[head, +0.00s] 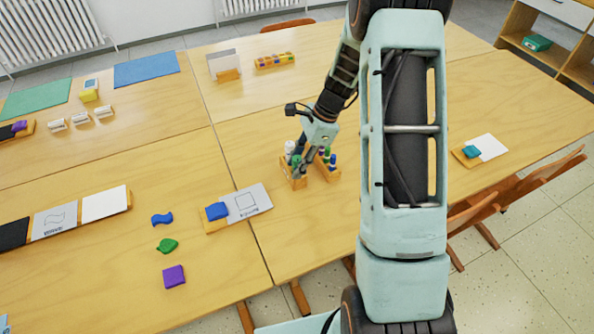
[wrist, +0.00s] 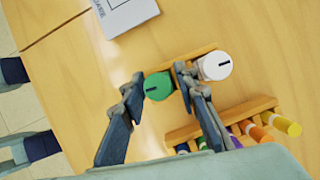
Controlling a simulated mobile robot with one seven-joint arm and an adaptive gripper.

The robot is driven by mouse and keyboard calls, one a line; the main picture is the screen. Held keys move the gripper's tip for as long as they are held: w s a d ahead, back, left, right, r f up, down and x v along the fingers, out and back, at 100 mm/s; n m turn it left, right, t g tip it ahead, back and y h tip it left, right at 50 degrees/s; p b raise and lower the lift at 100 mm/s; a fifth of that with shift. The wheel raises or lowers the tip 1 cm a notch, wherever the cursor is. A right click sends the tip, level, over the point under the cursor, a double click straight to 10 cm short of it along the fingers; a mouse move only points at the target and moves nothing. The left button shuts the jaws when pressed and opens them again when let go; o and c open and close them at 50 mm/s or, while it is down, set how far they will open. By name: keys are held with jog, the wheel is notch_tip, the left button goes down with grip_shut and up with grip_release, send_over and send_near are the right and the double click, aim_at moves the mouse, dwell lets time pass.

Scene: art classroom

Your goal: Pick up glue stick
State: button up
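Two upright cylinders stand in a wooden holder (wrist: 190,60): one has a green top (wrist: 157,87), the other a white top (wrist: 214,66). Each top carries a short black mark. I cannot tell from the tops which is the glue stick. My gripper (wrist: 158,80) is open and empty, pointing down, with one finger on each side of the green top; the right finger is between the green and white tops. In the head view my gripper (head: 305,160) is over the holder (head: 293,181), partly hiding it. The white cylinder (head: 290,148) shows beside it.
A second wooden rack (wrist: 255,105) with several coloured sticks, orange, yellow and purple among them, stands close by. A card stand with a blue block (head: 216,211) is to the left. Bare tabletop (head: 245,150) lies left of the holders.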

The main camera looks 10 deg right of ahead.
jog(key=shift+f, duration=0.1)
jog(key=shift+c, duration=0.5)
grip_shut()
notch_tip(320, 180, up, 10)
jog(key=shift+r, duration=0.1)
